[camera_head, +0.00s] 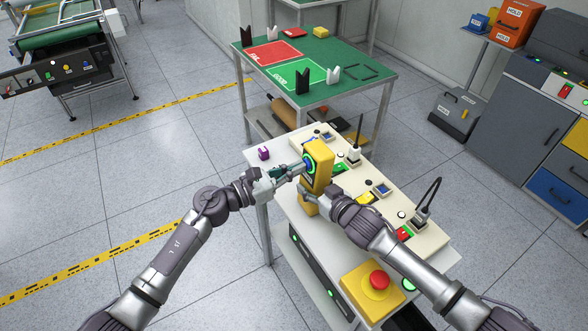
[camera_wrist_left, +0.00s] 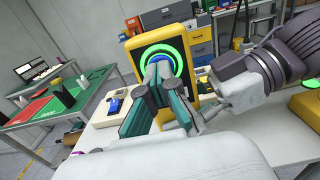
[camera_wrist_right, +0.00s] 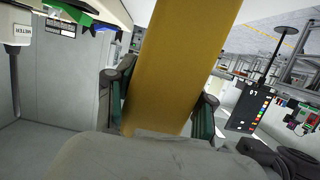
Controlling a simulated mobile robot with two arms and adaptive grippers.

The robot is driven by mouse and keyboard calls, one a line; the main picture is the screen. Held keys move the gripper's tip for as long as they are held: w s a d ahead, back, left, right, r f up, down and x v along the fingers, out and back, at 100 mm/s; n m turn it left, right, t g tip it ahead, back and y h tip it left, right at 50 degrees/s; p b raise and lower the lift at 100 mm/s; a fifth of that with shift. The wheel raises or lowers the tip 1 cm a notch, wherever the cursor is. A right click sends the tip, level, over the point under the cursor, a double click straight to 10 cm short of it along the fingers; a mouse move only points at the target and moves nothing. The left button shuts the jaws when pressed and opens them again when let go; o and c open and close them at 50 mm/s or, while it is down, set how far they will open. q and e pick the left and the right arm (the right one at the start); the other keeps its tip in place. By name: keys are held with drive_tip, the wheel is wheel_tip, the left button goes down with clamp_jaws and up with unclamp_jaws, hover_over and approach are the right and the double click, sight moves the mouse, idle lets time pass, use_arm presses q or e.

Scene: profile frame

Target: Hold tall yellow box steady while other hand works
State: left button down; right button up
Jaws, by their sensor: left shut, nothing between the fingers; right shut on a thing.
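The tall yellow box (camera_head: 320,158) stands roughly upright over the left part of the white worktable (camera_head: 274,212). A dark round display with green and blue rings is on its face, clear in the left wrist view (camera_wrist_left: 150,40). My right gripper (camera_head: 311,196) is shut on the box's lower part; in the right wrist view its fingers (camera_wrist_right: 162,105) lie on both sides of the yellow body (camera_wrist_right: 180,65). My left gripper (camera_head: 303,168) is shut and empty, its tips (camera_wrist_left: 158,75) at the display. I cannot tell whether they touch it. The box's base is partly hidden.
A pale panel (camera_head: 385,205) with several small devices and cables runs behind the box. A yellow unit with a red button (camera_head: 379,281) is at the table's near end. A small purple block (camera_head: 263,153) lies at the left. A green-topped table (camera_head: 322,53) stands beyond.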

use_arm(q)
drive_tip(key=v, duration=1.3)
drive_tip(key=shift+s+a, duration=0.25)
drive_tip(key=shift+a, duration=0.1)
use_arm(e)
drive_tip(key=shift+a+r, duration=0.1)
drive_tip(key=shift+a, duration=0.15)
drive_tip(key=shift+c, duration=0.2)
drive_tip(key=o, duration=1.5)
drive_tip(key=shift+o, duration=0.2)
drive_tip(key=shift+s, duration=0.1)
